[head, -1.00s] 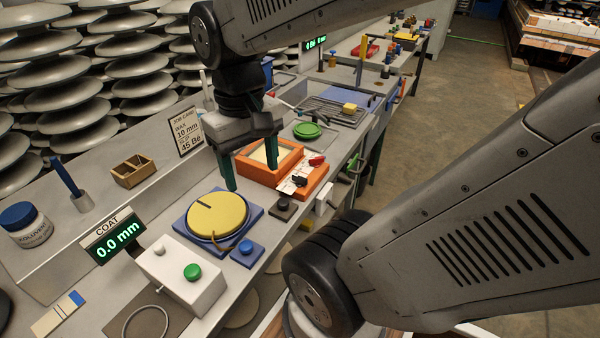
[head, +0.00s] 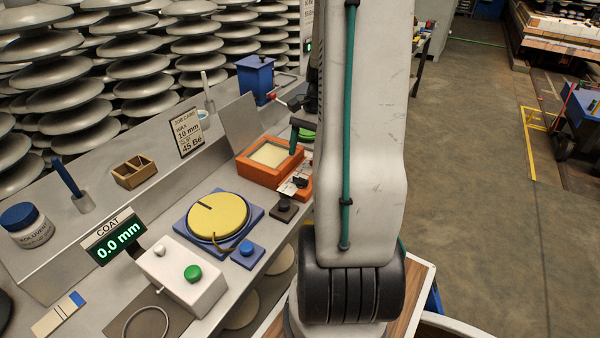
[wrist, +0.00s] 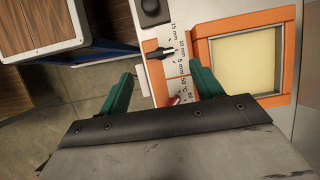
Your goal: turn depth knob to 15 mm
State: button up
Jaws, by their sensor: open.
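The depth knob (wrist: 163,51) is a small black knob on the white scale strip of an orange unit. Its bar lies crosswise beside the marks 15 mm, 10 mm and 5 mm and seems to point near 10 mm. It also shows in the head view (head: 299,182). A red knob (wrist: 175,100) sits lower on the same strip, beside the °C marks, partly hidden. My gripper (wrist: 163,86) is open and empty above the strip, its two green fingers on either side of it. In the head view my arm hides most of the gripper; one green finger shows.
The orange unit (head: 248,170) has a pale square pool beside the strip. A dark box with a black button (wrist: 152,8) stands near the depth knob. A yellow disc (head: 218,215) on a blue base, a white control box (head: 172,278) and a blue container (head: 255,78) share the bench.

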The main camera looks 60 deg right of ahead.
aim_at(301, 178)
jog(key=x, duration=0.7)
jog(key=c, duration=1)
